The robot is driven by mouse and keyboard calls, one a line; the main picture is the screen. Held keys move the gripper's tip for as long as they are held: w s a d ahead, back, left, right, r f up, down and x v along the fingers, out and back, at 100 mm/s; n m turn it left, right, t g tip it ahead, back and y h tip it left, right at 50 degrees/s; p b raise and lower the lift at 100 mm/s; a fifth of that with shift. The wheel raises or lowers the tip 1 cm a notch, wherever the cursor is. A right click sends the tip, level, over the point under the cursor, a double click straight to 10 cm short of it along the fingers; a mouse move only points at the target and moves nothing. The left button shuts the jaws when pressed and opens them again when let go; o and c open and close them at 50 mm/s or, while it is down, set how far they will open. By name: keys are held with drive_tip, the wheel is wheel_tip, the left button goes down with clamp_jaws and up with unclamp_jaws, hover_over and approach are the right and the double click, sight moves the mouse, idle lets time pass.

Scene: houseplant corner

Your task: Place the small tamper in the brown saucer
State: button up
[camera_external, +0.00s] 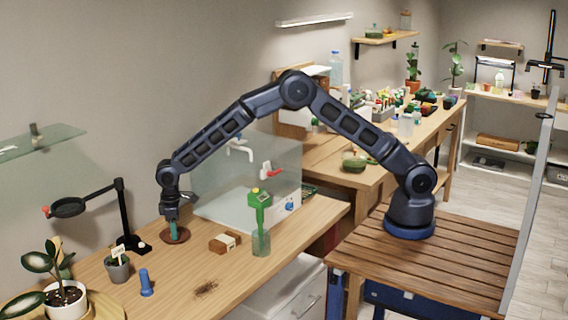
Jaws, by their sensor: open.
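The brown saucer (184,238) lies on the wooden bench below my gripper. A small teal upright object (173,231), which looks like the small tamper, stands within the saucer's outline. My gripper (173,217) is directly above it, pointing down, with its jaws open around or just above the object's top. The view is too small to tell whether the jaws touch it. A blue tamper-shaped piece (146,283) stands upright on the bench nearer the camera, apart from the saucer.
A black magnifier stand (125,220) and a grey pot (118,268) stand left. A clear-sided sink box (245,180) is behind.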

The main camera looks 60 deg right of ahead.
wheel_tip(320, 180, up, 12)
drive_tip(key=shift+r, duration=0.15)
idle(0.4)
drive_tip(key=shift+r, duration=0.1)
